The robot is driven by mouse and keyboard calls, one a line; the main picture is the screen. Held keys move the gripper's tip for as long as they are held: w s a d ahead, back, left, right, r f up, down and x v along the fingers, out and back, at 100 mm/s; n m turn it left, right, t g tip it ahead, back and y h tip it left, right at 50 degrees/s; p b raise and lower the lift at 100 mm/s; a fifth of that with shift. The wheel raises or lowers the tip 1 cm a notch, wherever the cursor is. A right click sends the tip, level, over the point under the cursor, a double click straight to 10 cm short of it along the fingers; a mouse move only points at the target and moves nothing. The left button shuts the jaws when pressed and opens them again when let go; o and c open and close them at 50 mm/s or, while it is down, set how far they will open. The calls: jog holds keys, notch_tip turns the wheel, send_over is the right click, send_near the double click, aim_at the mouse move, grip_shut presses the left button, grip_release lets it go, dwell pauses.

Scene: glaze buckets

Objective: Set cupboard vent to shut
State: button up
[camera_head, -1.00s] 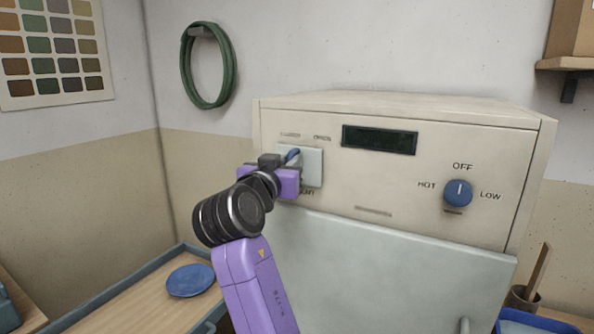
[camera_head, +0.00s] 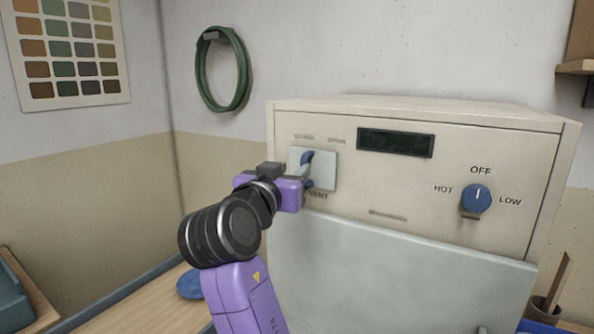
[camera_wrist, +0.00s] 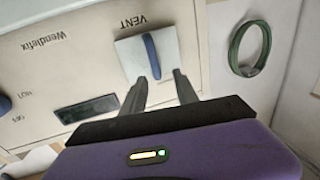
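The cupboard vent control is a blue lever (camera_head: 307,158) on a pale square plate (camera_head: 327,172) at the cupboard's upper left, with VENT printed below. Two small labels sit above it; the right one seems to read OPEN, the left is blurred. The lever's upper end lies nearer the left label. My gripper (camera_head: 306,175) is in front of the plate and hides part of the lever. The wrist view, which is upside down, shows the lever (camera_wrist: 151,52) with one end close to the gap between my two separated fingertips (camera_wrist: 160,76). I cannot tell whether they touch it.
The cream cupboard (camera_head: 500,145) has a dark display (camera_head: 395,142) and a blue knob (camera_head: 476,198) marked OFF, HOT and LOW. A green hose coil (camera_head: 223,70) hangs on the wall. A blue disc (camera_head: 190,284) lies on the bench at lower left.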

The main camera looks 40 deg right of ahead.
jog(key=v, duration=0.3)
dwell(0.5)
